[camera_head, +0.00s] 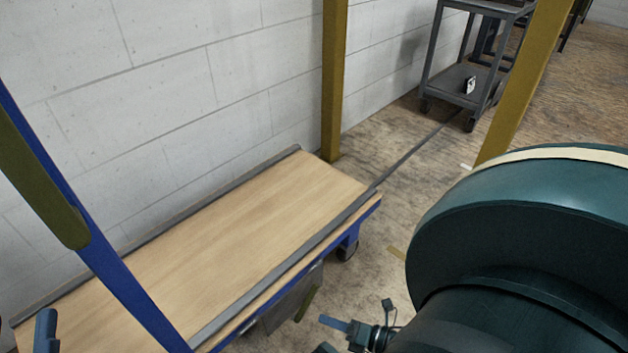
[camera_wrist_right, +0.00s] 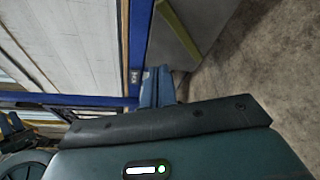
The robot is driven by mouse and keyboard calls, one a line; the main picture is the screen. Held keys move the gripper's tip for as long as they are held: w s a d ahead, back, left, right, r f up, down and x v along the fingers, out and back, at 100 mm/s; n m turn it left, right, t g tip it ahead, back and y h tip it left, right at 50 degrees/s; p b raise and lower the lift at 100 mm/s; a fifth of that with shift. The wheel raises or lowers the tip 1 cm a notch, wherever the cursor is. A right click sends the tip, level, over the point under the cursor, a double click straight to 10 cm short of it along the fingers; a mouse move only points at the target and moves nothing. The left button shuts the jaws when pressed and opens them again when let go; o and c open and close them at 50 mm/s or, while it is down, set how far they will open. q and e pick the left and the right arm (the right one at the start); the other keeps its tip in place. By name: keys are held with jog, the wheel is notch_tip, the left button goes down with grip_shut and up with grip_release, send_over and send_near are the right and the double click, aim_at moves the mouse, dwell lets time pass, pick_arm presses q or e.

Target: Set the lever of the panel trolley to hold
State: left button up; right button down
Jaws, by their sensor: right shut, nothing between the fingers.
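The panel trolley (camera_head: 220,225) has a wooden deck, grey edge strips and a blue frame; it stands along the wall. A grey plate with a green edge (camera_head: 290,305) hangs below its near side and also shows in the right wrist view (camera_wrist_right: 185,45). I cannot make out for sure which part is the lever. My right gripper (camera_head: 333,323) is shut and empty, close to the plate; its blue fingers (camera_wrist_right: 158,85) show beside the blue frame rail in the wrist view. Whether they touch is unclear. A blue tip of my left gripper (camera_head: 45,330) shows at the lower left.
A blue bar with an olive grip (camera_head: 45,185) crosses the left. Yellow posts (camera_head: 333,80) stand beyond the deck. A grey cart (camera_head: 460,80) is at the back. A dark strip runs along the floor. Floor right of the trolley is partly hidden by my arm.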

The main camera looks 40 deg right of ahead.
pick_arm(q)
jog(key=shift+w+r+h, duration=0.1)
jog(key=shift+r+h, duration=0.2)
jog(key=shift+r, duration=0.1)
pick_arm(e)
jog(key=s, duration=0.1)
jog(key=s+d, duration=0.1)
jog(key=shift+s+f, duration=0.3)
jog(key=shift+s, duration=0.05)
pick_arm(q)
jog(key=shift+f+m, duration=0.15)
jog(key=shift+m, duration=0.15)
pick_arm(e)
jog(key=shift+a, duration=0.1)
